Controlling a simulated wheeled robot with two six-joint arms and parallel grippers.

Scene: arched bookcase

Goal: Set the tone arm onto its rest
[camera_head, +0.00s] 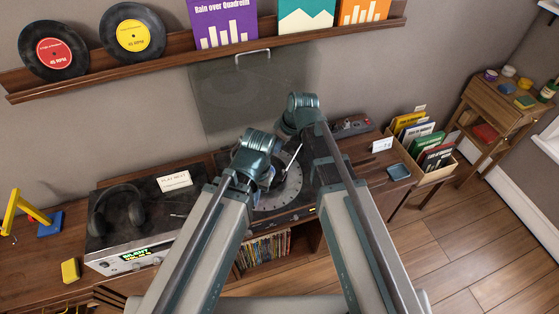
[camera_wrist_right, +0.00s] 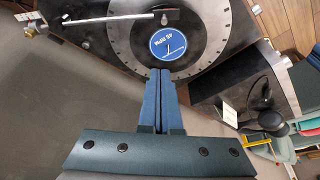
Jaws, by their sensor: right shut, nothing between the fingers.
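The turntable (camera_head: 262,213) stands on the cabinet, partly hidden by my arms. In the right wrist view a dark platter with a dotted rim (camera_wrist_right: 118,45) carries a round blue label (camera_wrist_right: 172,42). The tone arm (camera_wrist_right: 110,17), a thin pale rod with a dark end, reaches across the platter above the label. In the head view a thin pale rod (camera_head: 293,158) shows between my arms. My right gripper (camera_wrist_right: 162,72) is shut and empty, its blue fingertips near the label's lower edge in the picture, apart from the tone arm. The tone arm's rest cannot be made out. My left fingers are hidden.
A clear raised lid (camera_head: 225,95) stands behind the turntable. A receiver (camera_head: 100,228) with headphones (camera_head: 118,210) is on the left. A record crate (camera_head: 432,172) is on the right. A wall ledge (camera_head: 170,63) holds records and sleeves.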

